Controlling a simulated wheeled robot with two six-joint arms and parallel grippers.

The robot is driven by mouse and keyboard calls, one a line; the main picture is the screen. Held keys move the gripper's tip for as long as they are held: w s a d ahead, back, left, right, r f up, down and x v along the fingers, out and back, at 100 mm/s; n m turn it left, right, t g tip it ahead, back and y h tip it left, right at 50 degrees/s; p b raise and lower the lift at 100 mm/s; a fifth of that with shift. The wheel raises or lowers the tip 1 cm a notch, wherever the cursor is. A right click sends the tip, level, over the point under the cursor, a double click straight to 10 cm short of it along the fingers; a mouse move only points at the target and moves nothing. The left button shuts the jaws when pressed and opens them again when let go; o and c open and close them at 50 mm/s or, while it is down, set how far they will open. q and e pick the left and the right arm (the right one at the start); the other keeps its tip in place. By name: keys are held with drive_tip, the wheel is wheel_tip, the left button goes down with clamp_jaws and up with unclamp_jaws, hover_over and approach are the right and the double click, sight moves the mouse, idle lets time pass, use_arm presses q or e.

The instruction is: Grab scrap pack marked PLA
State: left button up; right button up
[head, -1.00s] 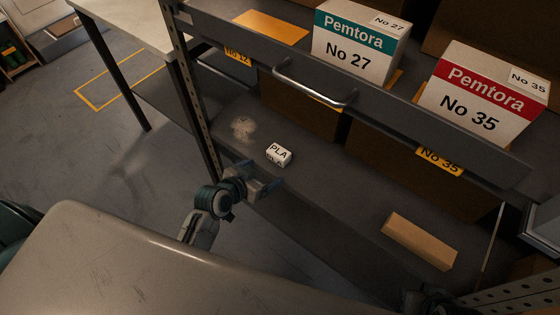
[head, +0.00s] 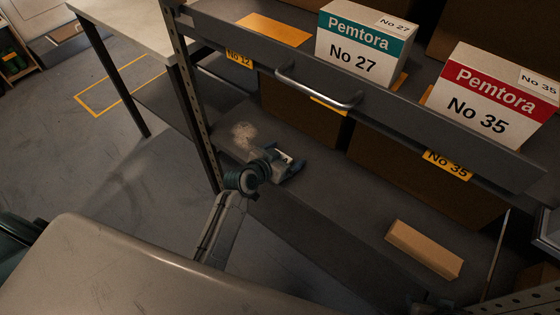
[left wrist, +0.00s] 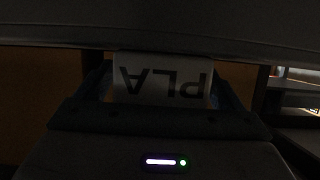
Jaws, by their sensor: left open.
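The scrap pack marked PLA (head: 283,157) is a small white block on the dark lower shelf (head: 330,190). In the head view it is mostly hidden by my left gripper (head: 288,165), which is at the pack with its fingers around it. In the left wrist view the white pack (left wrist: 162,82) shows its black letters PLA upside down, between the fingers. My left gripper is open. At the bottom of the head view, dark parts near the right show, but my right gripper cannot be made out.
Above the lower shelf is a drawer front with a metal handle (head: 318,90). Boxes No 27 (head: 360,42) and No 35 (head: 490,95) stand above. A cardboard bar (head: 424,249) lies to the right on the lower shelf. A pale dusty patch (head: 243,134) is left of the pack.

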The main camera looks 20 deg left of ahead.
use_arm(q)
drive_tip(key=shift+w+d+f, duration=0.1)
drive_tip(key=shift+w+f, duration=0.05)
drive_tip(key=shift+w, duration=0.2)
drive_tip(key=shift+c, duration=0.4)
drive_tip(key=c, duration=1)
drive_tip(key=shift+r, duration=0.2)
